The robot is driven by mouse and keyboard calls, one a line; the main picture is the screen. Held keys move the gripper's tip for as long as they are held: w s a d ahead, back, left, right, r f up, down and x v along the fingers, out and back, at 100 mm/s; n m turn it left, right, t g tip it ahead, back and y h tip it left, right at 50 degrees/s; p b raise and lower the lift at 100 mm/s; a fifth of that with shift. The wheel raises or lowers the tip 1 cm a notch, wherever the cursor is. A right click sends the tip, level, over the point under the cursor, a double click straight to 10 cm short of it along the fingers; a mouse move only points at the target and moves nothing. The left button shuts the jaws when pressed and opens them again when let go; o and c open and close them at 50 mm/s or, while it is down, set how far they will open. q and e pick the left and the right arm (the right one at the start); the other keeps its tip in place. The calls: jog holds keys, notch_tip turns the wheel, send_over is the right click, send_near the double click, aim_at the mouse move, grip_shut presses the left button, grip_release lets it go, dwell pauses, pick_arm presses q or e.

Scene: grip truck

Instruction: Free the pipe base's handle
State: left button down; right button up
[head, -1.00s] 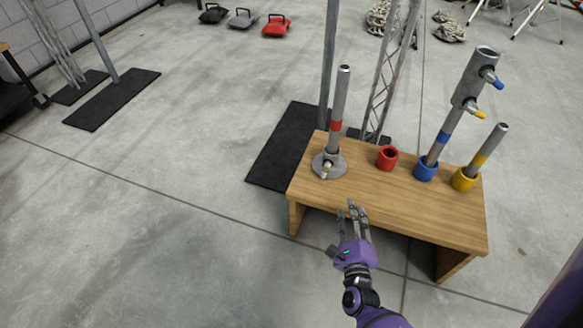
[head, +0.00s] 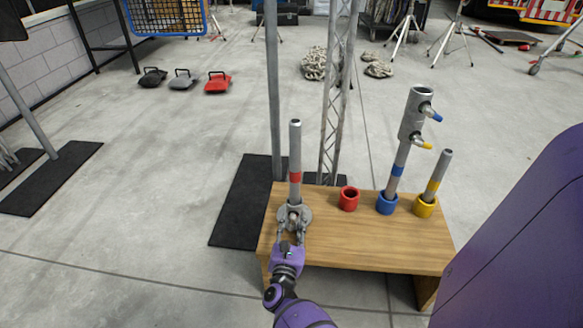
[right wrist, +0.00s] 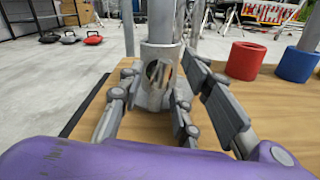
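The pipe base (head: 284,211) is a round grey metal plate with a collar, at the left end of the wooden bench. A grey pipe (head: 295,150) with a red band stands upright in it. In the right wrist view the collar (right wrist: 152,96) has an oval opening facing me. My right gripper (head: 292,222) is at the near side of the base, its fingers spread to both sides of the collar. I cannot tell whether they touch it. The handle is hard to make out among the fingers. My left gripper is not in view.
The wooden bench (head: 350,245) also holds an empty red cup (head: 349,199), a blue cup (head: 387,204) with a branched pipe (head: 411,115), and a yellow cup (head: 424,206) with a pipe. Upright poles and a truss (head: 334,100) stand close behind the bench.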

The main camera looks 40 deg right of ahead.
jog(key=shift+w+d, duration=0.2)
jog(key=shift+d, duration=0.1)
grip_shut()
